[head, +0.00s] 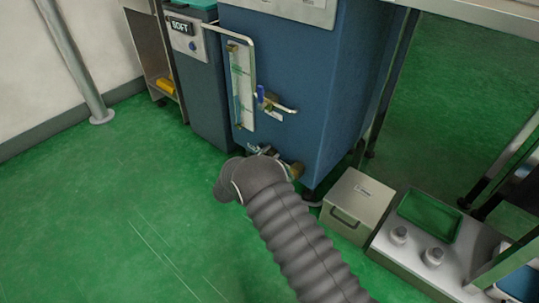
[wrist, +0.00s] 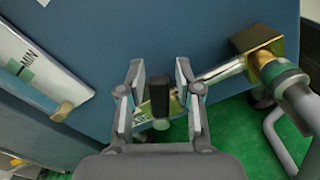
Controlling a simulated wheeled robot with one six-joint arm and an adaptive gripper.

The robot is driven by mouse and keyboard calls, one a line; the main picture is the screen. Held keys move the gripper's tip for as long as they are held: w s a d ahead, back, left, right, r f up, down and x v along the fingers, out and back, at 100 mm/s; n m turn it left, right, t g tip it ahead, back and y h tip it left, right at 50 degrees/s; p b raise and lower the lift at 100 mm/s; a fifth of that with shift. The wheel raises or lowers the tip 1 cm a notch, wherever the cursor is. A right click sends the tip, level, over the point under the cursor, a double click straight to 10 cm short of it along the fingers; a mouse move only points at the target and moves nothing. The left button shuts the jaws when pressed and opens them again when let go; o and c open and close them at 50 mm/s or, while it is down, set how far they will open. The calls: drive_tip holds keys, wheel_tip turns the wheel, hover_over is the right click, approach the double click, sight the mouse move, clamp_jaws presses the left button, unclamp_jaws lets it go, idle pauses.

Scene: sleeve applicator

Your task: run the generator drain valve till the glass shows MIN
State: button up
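The generator is a blue cabinet (head: 310,95). Its sight glass (head: 238,85) is on the front left; a MIN mark (wrist: 27,57) and the tube's lower end (wrist: 45,100) show in the wrist view. I cannot read the water level. The drain valve is low on the front, with a brass body (wrist: 262,50) and a pipe running left to a black handle (wrist: 160,94). My gripper (wrist: 160,85) is open, its fingers on either side of the black handle with small gaps visible. In the head view my gripper (head: 262,151) is at the cabinet's bottom, partly hidden by my wrist.
A blue-handled valve (head: 261,97) sits beside the sight glass, above my gripper. A beige box (head: 357,204) and a grey bench with a green tray (head: 430,214) stand to the right. A cabinet marked SOFT (head: 200,90) stands left. The green floor at left is clear.

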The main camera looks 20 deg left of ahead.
drive_tip(key=shift+s, duration=0.1)
drive_tip(key=v, duration=1.2)
idle(6.7)
